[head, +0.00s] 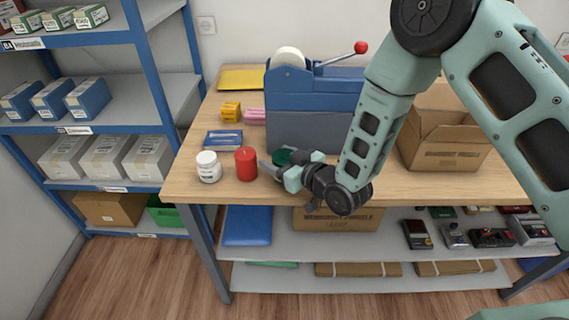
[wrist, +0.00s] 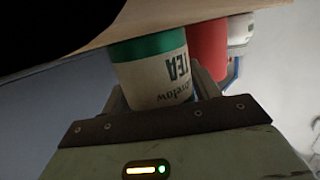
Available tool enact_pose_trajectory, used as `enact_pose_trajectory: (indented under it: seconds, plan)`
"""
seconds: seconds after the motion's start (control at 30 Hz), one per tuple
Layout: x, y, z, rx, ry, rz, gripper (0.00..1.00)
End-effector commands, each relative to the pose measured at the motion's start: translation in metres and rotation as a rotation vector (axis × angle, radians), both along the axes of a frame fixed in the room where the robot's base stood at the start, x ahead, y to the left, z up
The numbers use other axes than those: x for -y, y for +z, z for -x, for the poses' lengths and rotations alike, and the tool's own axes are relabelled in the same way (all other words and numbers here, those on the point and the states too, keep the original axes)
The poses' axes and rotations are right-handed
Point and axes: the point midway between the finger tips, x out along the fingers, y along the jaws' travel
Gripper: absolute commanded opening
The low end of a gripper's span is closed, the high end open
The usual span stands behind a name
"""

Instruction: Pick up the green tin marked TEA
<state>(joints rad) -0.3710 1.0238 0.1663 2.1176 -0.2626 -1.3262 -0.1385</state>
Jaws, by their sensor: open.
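The green tin marked TEA shows in the wrist view (wrist: 155,75) with a green band, a pale label and upside-down dark lettering. In the head view only its dark green top (head: 283,156) shows near the counter's front edge; my gripper hides the rest. My gripper (head: 291,165) is open and low at the front of the counter, around the tin. In the wrist view the fingers of my gripper (wrist: 160,98) stand on either side of the tin. I cannot tell whether they touch it.
A red tin (head: 246,164) stands close left of my gripper, with a white jar (head: 208,167) beyond it. A blue tape dispenser unit (head: 310,105) stands behind. An open cardboard box (head: 445,145) is at the right. A blue-framed shelf (head: 150,60) stands left.

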Motion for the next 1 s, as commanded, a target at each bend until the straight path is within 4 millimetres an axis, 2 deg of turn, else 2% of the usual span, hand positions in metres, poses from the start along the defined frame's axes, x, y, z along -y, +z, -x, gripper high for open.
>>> enact_pose_trajectory:
  seconds: [0.13, 0.23, 0.27, 0.67, 1.0]
  plan:
    - [0.0, 0.0, 0.0, 0.0, 0.0, 0.0, 0.61]
    - [0.0, 0.0, 0.0, 0.0, 0.0, 0.0, 0.33]
    - [0.0, 0.0, 0.0, -0.001, 0.0, 0.001, 0.3]
    - [0.0, 0.005, 0.0, 0.001, 0.0, -0.001, 0.29]
    - [0.0, 0.042, 0.0, 0.004, 0.001, -0.003, 0.29]
